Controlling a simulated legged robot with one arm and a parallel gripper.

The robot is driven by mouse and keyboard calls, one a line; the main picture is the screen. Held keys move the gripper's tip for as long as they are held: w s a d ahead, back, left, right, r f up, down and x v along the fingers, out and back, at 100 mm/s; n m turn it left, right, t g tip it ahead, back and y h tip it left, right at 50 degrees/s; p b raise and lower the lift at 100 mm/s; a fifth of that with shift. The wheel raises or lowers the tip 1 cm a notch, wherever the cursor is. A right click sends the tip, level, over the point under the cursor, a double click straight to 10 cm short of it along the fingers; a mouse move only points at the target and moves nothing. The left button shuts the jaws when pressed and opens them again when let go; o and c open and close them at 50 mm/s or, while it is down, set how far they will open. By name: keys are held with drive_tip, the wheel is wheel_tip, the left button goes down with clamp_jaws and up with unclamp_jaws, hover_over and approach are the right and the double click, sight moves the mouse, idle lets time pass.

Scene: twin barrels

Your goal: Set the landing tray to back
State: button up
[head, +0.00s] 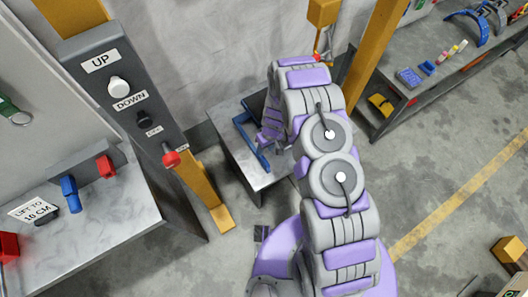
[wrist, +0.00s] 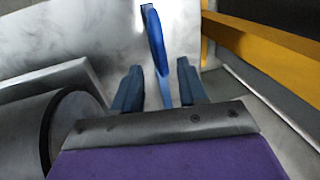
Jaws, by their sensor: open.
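The landing tray appears to be the grey metal piece (head: 262,176) on the low stand beyond my arm; I cannot make out its exact edges. A blue bar or handle (head: 249,143) stands at its left side. In the wrist view the blue bar (wrist: 154,32) runs between the two dark blue fingers of my gripper (wrist: 157,72). The fingers are open, one on each side of it, with visible gaps. In the head view my arm hides the fingertips and the right part of the stand.
A control post (head: 125,95) with UP and DOWN buttons and a red knob stands left. A grey bench (head: 110,215) with blue and red pieces is at lower left. Yellow posts (head: 375,55) rise behind. A tool bench (head: 440,85) is at right.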

wheel_tip(320, 180, up, 12)
drive_tip(key=w+d+p, duration=0.1)
drive_tip(key=p, duration=0.1)
drive_tip(key=shift+w+d+r, duration=0.15)
drive_tip(key=shift+d, duration=0.25)
drive_tip(key=s+d+r+m, duration=0.1)
drive_tip(key=s+d+r, duration=0.15)
drive_tip(key=r, duration=0.55)
drive_tip(key=s+d+r+m, duration=0.1)
drive_tip(key=s+r, duration=0.2)
drive_tip(key=r, duration=0.5)
drive_tip(key=s+d+r+m, duration=0.1)
drive_tip(key=s+d+r, duration=0.15)
drive_tip(key=r, duration=0.65)
drive_tip(key=s+d+r+m, duration=0.1)
drive_tip(key=s+r, duration=0.3)
drive_tip(key=s, duration=0.4)
drive_tip(key=s+d+r+m+h, duration=0.1)
drive_tip(key=s+d+r, duration=0.3)
drive_tip(key=s, duration=0.5)
drive_tip(key=s+d+r+m, duration=0.1)
drive_tip(key=s+d+r, duration=0.1)
drive_tip(key=s+r, duration=0.3)
drive_tip(key=s, duration=0.3)
drive_tip(key=shift+s+d+m+g+h, duration=0.2)
drive_tip(key=shift+d+m+g+h, duration=0.1)
drive_tip(key=shift+d+m+h, duration=0.1)
